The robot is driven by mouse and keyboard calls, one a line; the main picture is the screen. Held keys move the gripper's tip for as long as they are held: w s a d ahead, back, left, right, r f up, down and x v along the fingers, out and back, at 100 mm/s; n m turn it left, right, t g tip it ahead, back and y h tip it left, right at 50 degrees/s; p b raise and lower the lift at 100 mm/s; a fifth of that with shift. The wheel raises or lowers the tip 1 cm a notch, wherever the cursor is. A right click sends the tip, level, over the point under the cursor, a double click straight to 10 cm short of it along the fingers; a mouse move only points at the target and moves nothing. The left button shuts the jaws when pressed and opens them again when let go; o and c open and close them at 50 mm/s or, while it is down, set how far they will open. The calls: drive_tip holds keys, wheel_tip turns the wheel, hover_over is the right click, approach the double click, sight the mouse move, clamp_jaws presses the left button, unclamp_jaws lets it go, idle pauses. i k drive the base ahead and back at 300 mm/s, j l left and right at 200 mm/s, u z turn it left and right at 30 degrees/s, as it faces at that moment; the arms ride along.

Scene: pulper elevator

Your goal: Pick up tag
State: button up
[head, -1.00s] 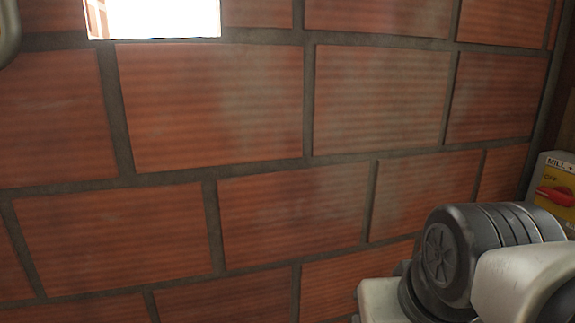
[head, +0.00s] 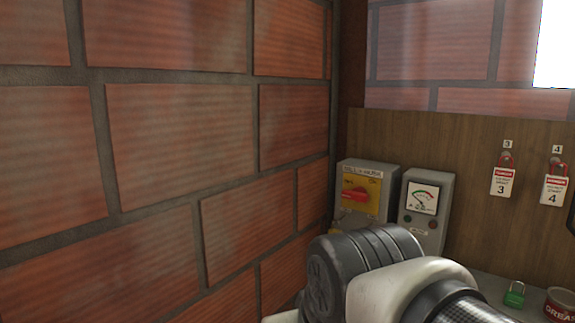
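Two white tags with red headers hang on a wooden board at the right of the head view. The tag marked 3 (head: 502,182) hangs from a red hook-like holder under a small "3" label. The tag marked 4 (head: 554,190) hangs to its right under a "4" label. My arm crosses the lower middle of the view, well left of and below the tags. My gripper is outside the view, so its state does not show.
A yellow switch box (head: 366,194) with a red knob and a grey meter box (head: 424,212) stand against the board. A green padlock (head: 514,294) and a grease tin (head: 560,305) sit on the grey surface at lower right. A brick wall (head: 180,140) fills the left.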

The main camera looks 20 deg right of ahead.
sight(502, 178)
drive_tip(key=z, duration=1.7)
